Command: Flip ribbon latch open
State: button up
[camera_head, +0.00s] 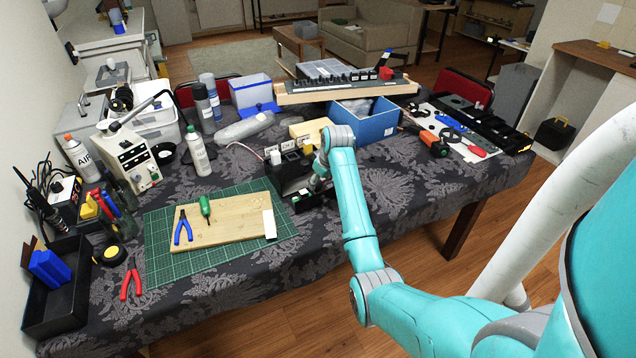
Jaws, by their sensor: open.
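My teal arm reaches over the table to a black box-like unit (287,172) near the middle of the table. Small white and dark parts sit along its top. My gripper (313,197) is at the end of the arm, low at the right front of this unit. It is small and dark against the black surface, so its fingers blend in; it is open and I see nothing held in it. Whether it touches the unit cannot be told. The ribbon latch cannot be made out; it is too small here or hidden by my wrist.
A green cutting mat (165,262) with a wooden board (220,235), pliers and a screwdriver lies to the left. A blue box (375,127) and a light wooden block (305,129) stand behind. Patterned cloth right of my arm is clear.

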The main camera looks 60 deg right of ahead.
jog(key=shift+x, duration=1.1)
grip_shut()
jog(key=shift+w+d+r+g+y, duration=0.2)
jog(key=shift+w+g+y, duration=0.1)
jog(key=shift+g, duration=0.3)
jog(key=shift+w+d+f+g+y, duration=0.1)
jog(key=shift+w+g+y, duration=0.2)
jog(key=shift+g, duration=0.35)
jog(key=shift+w+d+g+y, duration=0.1)
jog(key=shift+w+g+y, duration=0.1)
jog(key=shift+g+y, duration=0.35)
grip_release()
